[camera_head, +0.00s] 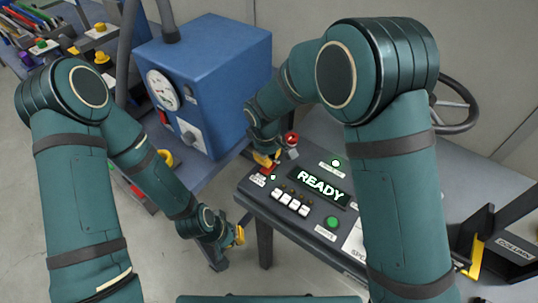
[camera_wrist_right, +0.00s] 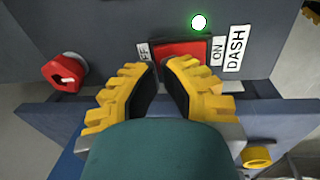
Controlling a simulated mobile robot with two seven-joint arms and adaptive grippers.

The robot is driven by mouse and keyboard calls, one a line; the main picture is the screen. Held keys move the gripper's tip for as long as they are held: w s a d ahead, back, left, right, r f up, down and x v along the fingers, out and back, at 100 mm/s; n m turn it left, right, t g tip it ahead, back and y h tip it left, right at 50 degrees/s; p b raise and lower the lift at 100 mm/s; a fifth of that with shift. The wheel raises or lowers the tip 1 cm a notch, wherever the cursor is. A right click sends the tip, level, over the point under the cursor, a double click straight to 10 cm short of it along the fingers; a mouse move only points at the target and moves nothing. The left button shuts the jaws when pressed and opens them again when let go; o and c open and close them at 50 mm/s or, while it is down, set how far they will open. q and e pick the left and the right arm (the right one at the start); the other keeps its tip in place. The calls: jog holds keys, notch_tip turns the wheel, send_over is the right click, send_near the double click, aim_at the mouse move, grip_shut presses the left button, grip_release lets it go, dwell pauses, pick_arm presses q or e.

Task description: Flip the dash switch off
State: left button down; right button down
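The dash switch is a red rocker (camera_wrist_right: 183,48) in a dark frame, between an OFF label on the left and an ON label on the right in the right wrist view. A DASH label (camera_wrist_right: 236,48) is beside ON. A lit white lamp (camera_wrist_right: 199,22) glows near it. My right gripper (camera_wrist_right: 161,68) has its yellow fingers at the rocker, with a narrow gap between the pads; contact and which rocker side is down cannot be told. In the head view it (camera_head: 266,160) covers most of the switch. My left gripper (camera_head: 239,236) hangs low, away from the console, its fingers too small to judge.
A red knob (camera_wrist_right: 65,73) is close beside the switch. The console (camera_head: 247,191) also bears a lit READY display (camera_head: 320,187), several white switches (camera_head: 290,202) and a green button (camera_head: 333,222). A blue box (camera_head: 215,60) with a gauge stands left of it.

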jog(key=shift+d+f, duration=0.1)
jog(key=shift+f, duration=0.35)
jog(key=shift+d+f, duration=0.1)
jog(key=shift+f, duration=0.15)
jog(key=shift+w+r+p, duration=0.1)
jog(key=shift+r+p, duration=0.3)
jog(key=shift+r, duration=0.4)
